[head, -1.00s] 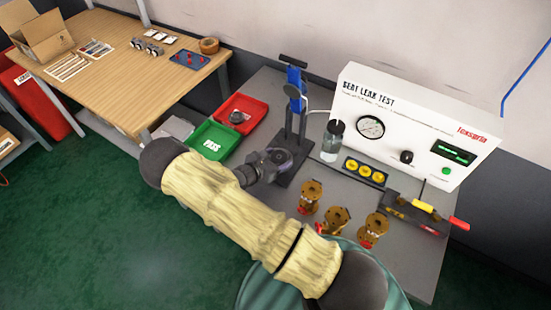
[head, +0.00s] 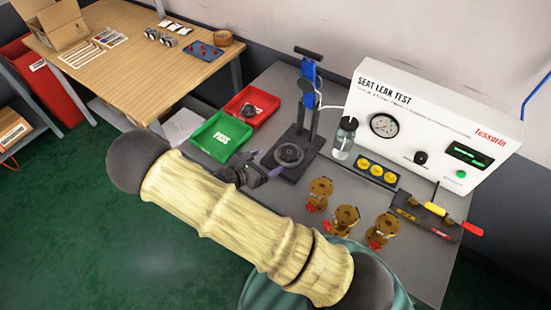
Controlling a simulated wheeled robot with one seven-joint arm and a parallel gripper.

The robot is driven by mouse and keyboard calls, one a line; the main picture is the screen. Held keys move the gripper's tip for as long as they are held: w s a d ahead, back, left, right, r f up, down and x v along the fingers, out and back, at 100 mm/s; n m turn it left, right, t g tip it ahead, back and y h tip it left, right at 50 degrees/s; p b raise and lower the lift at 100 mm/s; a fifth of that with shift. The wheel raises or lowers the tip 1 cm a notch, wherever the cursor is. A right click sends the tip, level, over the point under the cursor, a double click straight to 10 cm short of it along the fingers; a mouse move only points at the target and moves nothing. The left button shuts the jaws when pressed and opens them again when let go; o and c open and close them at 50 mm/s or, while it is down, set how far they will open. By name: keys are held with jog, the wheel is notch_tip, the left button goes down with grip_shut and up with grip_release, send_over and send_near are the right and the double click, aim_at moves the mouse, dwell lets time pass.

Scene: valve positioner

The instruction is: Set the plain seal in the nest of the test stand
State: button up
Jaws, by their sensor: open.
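The test stand (head: 309,95) has a blue column on a dark base. Its nest (head: 289,154) is a dark round seat on that base, with ring-shaped detail in it. I cannot tell whether a dark seal lies in the nest or the rings are the nest itself. My gripper (head: 266,163) is just left of the nest, low over the grey bench, with its fingers apart and nothing visible between them. A dark round piece (head: 249,110) lies in the red tray (head: 264,117); I cannot tell whether it is a seal.
A green tray (head: 221,136) marked PASS sits left of the stand. A bottle (head: 345,138), a black holder with yellow discs (head: 376,169) and the seat leak test box (head: 427,125) stand to the right. Three brass valves (head: 347,218) are at the front. My arm crosses the foreground.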

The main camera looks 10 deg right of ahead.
jog(key=shift+s+a+r, duration=0.25)
jog(key=shift+s+a, duration=0.05)
jog(key=shift+a, duration=0.2)
jog(key=shift+s, duration=0.1)
jog(key=shift+d, duration=0.1)
jog(key=s+d+r+m+g+y, duration=0.4)
jog(key=s+d+r+m+g, duration=0.3)
jog(key=m, duration=0.5)
jog(key=s+d+r+m+t+y, duration=0.1)
jog(key=s+d+r+m+y, duration=0.1)
jog(key=s+r+m+y, duration=0.4)
notch_tip(320, 180, up, 5)
jog(key=m, duration=0.7)
jog(key=shift+s+d+f+t+y, duration=0.2)
jog(key=shift+s+t+y, duration=0.15)
jog(key=shift+t+y, duration=0.05)
